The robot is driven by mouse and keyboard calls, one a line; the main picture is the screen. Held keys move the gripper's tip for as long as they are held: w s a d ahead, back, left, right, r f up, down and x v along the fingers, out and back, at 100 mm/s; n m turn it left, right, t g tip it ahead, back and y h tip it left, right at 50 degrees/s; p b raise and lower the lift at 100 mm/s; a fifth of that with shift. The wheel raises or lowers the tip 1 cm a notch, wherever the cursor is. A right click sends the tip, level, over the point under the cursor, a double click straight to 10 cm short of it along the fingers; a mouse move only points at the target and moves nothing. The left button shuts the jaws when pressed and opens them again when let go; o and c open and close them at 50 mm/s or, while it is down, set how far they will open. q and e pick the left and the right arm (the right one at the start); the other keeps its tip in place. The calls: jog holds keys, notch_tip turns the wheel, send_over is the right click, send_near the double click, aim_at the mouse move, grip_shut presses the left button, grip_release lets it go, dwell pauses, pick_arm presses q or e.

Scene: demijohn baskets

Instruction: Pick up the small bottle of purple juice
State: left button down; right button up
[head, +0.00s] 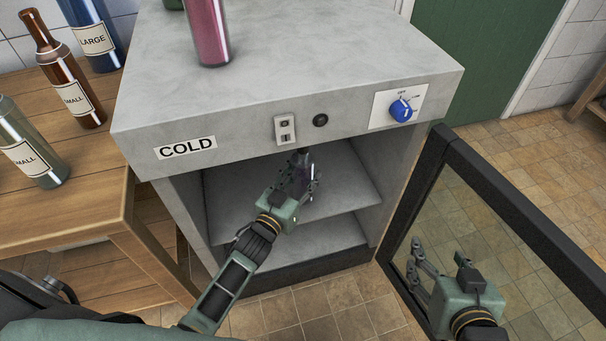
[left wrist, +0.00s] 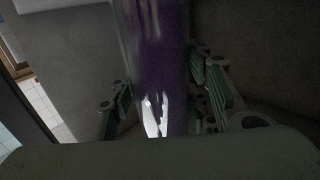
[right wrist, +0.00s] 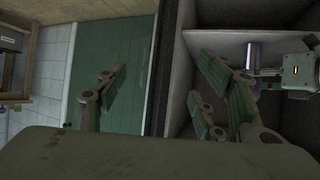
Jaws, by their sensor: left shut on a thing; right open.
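The small bottle of purple juice (left wrist: 158,60) stands between the fingers of my left gripper (left wrist: 165,105) in the left wrist view. In the head view my left gripper (head: 300,182) reaches into the open cold cabinet (head: 245,205) and is shut on the bottle, which is mostly hidden by the fingers and the cabinet's top. The right wrist view shows the bottle (right wrist: 251,56) as a pale purple upright shape inside the cabinet. My right gripper (head: 417,268) is open and empty, in front of the glass door.
The cabinet's glass door (head: 500,230) stands open at the right. A pink bottle (head: 208,30) stands on the cabinet top. Bottles labelled SMALL (head: 70,85) and LARGE (head: 93,35) stand on the wooden table (head: 95,205) at the left. A shelf (head: 335,190) divides the cabinet.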

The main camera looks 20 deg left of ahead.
pick_arm(q)
jog(key=shift+r, duration=0.2)
notch_tip(320, 180, up, 4)
jog(key=shift+f+p, duration=0.2)
jog(key=shift+p, duration=0.8)
jog(key=s, duration=0.2)
jog(key=s+a+p, duration=0.1)
jog(key=s, duration=0.1)
jog(key=shift+s+f, duration=0.1)
jog(key=shift+s, duration=0.05)
jog(key=shift+s+a+p, duration=0.15)
jog(key=shift+s+p, duration=0.15)
jog(key=shift+s, duration=0.9)
jog(key=p, duration=0.2)
send_near(297, 174)
jog(key=shift+s+a, duration=0.25)
jog(key=shift+s, duration=1)
jog(key=shift+s+a, duration=0.2)
jog(key=shift+s, duration=1.05)
pick_arm(e)
jog(key=s+d+f+g+h, duration=0.1)
jog(key=s+d+f+g, duration=0.1)
jog(key=s, duration=0.5)
jog(key=s+d+f+g+h, duration=0.1)
jog(key=s+d+f+g, duration=0.1)
jog(key=s+f+g, duration=0.2)
jog(key=shift+s+d+g, duration=0.3)
jog(key=shift+s+g, duration=0.7)
jog(key=shift+s, duration=0.4)
